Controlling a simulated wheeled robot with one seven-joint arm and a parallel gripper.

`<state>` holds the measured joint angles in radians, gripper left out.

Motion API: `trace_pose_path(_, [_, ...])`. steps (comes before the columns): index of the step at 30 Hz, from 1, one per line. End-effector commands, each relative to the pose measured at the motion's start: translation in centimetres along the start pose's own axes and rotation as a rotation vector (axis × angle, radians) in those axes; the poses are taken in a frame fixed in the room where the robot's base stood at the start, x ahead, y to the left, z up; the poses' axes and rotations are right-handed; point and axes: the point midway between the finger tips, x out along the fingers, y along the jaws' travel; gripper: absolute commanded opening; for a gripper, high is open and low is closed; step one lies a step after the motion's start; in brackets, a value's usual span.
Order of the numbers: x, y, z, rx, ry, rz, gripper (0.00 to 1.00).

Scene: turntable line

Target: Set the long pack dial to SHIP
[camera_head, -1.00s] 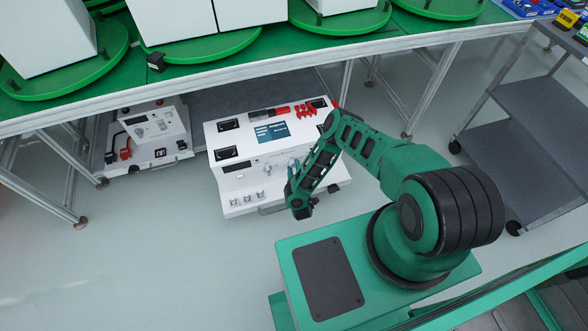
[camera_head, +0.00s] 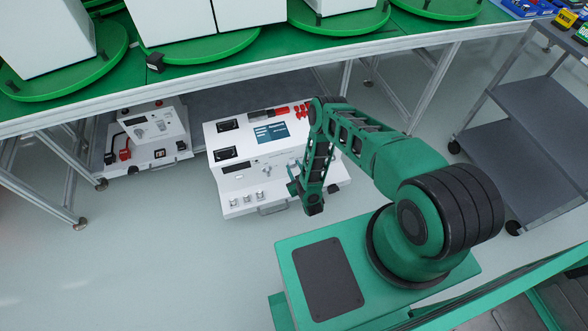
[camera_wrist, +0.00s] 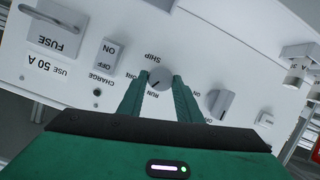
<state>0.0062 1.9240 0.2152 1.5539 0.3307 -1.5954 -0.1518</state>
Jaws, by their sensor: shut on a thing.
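The long white pack (camera_head: 235,190) sits low, under the edge of the green-topped bench. My gripper (camera_head: 293,180) is at the right part of its front panel. In the wrist view my gripper (camera_wrist: 159,88) has its two green fingers on either side of the round grey dial (camera_wrist: 160,77), shut on it. The labels SHIP and RUN beside the dial appear upside down. A dark mark on the dial's face seems to lie toward RUN. The fingers hide part of the dial's sides and nearby lettering.
In the wrist view a second grey knob (camera_wrist: 219,102) is close to the right finger. A CHARGE switch (camera_wrist: 110,55) and a fuse holder (camera_wrist: 55,28) are at left. A smaller white unit (camera_head: 155,125) stands left of the pack. A grey cart (camera_head: 530,120) stands at right.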

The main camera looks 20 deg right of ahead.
Motion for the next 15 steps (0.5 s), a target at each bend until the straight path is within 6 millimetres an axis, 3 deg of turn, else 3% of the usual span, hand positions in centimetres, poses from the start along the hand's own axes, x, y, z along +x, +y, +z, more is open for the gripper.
trace_pose_path(15, [-0.15, 0.15, 0.43, 0.463, 0.033, -0.157, 0.09])
